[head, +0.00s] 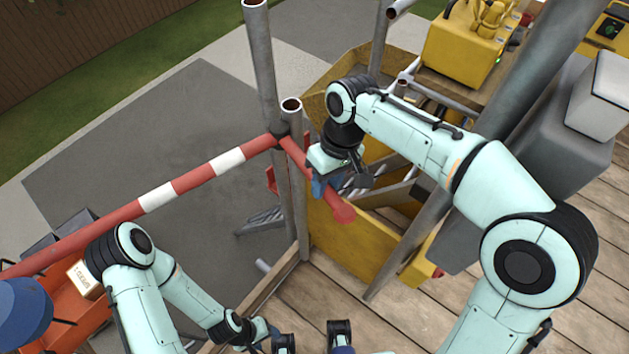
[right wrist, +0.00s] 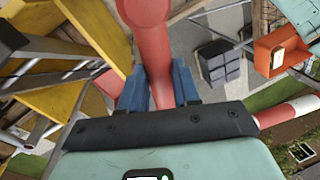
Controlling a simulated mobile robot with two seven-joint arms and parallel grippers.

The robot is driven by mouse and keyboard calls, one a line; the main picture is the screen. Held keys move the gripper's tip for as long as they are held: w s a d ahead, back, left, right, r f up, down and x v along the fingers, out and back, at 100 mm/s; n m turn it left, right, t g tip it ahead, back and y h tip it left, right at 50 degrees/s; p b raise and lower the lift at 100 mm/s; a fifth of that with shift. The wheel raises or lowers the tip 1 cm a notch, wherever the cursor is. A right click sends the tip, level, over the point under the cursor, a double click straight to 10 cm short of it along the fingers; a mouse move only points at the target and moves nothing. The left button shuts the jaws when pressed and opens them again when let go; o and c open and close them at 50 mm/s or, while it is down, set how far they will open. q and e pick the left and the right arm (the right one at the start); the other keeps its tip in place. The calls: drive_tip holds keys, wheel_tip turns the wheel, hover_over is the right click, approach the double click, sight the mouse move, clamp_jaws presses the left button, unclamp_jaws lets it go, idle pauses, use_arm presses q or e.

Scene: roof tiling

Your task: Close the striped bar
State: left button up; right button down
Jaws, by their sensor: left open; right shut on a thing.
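The red-and-white striped bar (head: 190,180) runs from the left edge of the head view up to a grey post (head: 290,115). Past the post, its short red end (head: 297,152) slopes down to a round red knob (head: 343,213). My right gripper (head: 326,182) is shut on this short end, between post and knob. In the right wrist view the red end (right wrist: 164,55) passes between the blue fingers (right wrist: 158,88), and part of the striped side (right wrist: 288,111) shows at right. My left gripper (head: 268,338) is low in the head view, open and away from the bar; its fingers are hardly visible.
A yellow chute-like bin (head: 345,245) and a yellow machine (head: 470,45) stand right of the post. Grey scaffold poles (head: 410,245) rise nearby. An orange container (head: 75,300) is at the lower left. Wooden planks (head: 400,320) floor the front; grey paving (head: 130,130) lies beyond.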

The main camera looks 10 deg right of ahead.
use_arm(q)
drive_tip(key=shift+w+r, duration=0.1)
drive_tip(key=shift+r, duration=0.15)
use_arm(e)
drive_tip(key=shift+w+d, duration=0.2)
drive_tip(key=shift+d, duration=0.1)
drive_tip(key=c, duration=0.8)
unclamp_jaws()
drive_tip(key=shift+r, duration=0.1)
use_arm(q)
drive_tip(key=r+p, duration=0.1)
drive_tip(key=w+r+p, duration=0.2)
drive_tip(key=r, duration=0.1)
drive_tip(key=shift+w+p, duration=0.25)
drive_tip(key=shift+p, duration=0.1)
use_arm(e)
wheel_tip(320, 180, up, 13)
drive_tip(key=w+d, duration=0.1)
drive_tip(key=d, duration=0.1)
drive_tip(key=shift+w+d, duration=0.15)
